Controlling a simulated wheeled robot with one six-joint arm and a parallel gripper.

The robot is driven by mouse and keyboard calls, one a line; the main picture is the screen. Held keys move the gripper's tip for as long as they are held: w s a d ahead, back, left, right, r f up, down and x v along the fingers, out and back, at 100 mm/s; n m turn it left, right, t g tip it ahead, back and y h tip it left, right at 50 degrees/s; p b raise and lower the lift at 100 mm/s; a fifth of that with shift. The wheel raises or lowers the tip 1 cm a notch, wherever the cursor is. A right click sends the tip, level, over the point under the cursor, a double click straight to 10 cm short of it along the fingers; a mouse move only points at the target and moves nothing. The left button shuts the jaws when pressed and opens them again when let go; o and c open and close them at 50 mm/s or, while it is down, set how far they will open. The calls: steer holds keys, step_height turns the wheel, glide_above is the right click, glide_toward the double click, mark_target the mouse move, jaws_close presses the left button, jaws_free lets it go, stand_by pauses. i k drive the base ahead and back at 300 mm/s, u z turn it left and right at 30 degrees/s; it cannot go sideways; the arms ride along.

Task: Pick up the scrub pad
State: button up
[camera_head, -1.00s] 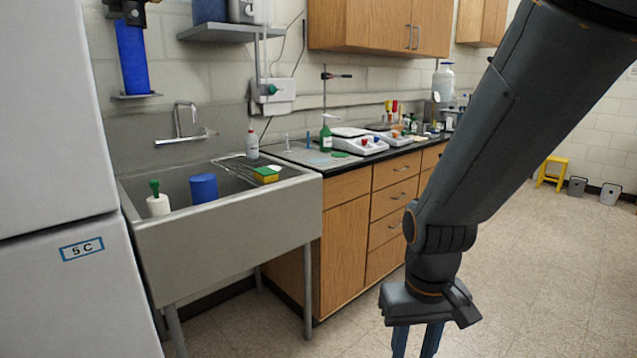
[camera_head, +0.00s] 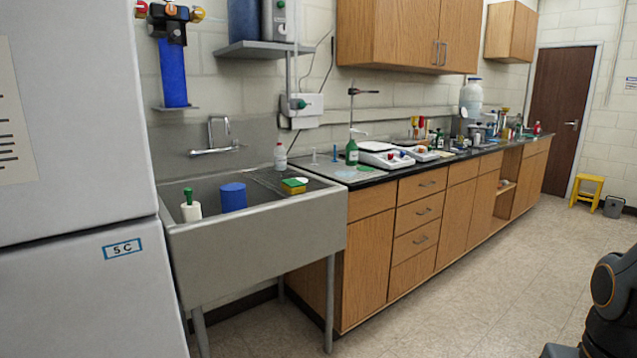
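The scrub pad (camera_head: 294,186) is a small yellow block with a green top. It lies at the right side of the grey sink (camera_head: 258,245), at the wire rack. My arm shows only at the lower right corner, far to the right of the pad. Just the top edge of my gripper's body (camera_head: 562,351) seems to show at the bottom edge. Its fingers are below the picture, so whether it is open or shut is hidden.
In the sink stand a blue cylinder (camera_head: 233,197) and a white one with a green handle (camera_head: 190,207). A white bottle (camera_head: 280,157) stands behind the pad. A wall tap (camera_head: 215,140) overhangs the sink. Floor (camera_head: 470,290) before the cabinets is clear.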

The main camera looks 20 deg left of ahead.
mark_target(293, 186)
steer(key=z, duration=0.05)
steer(key=i, duration=1.5)
steer(key=u, duration=0.7)
steer(key=i, duration=0.85)
steer(key=u, duration=0.75)
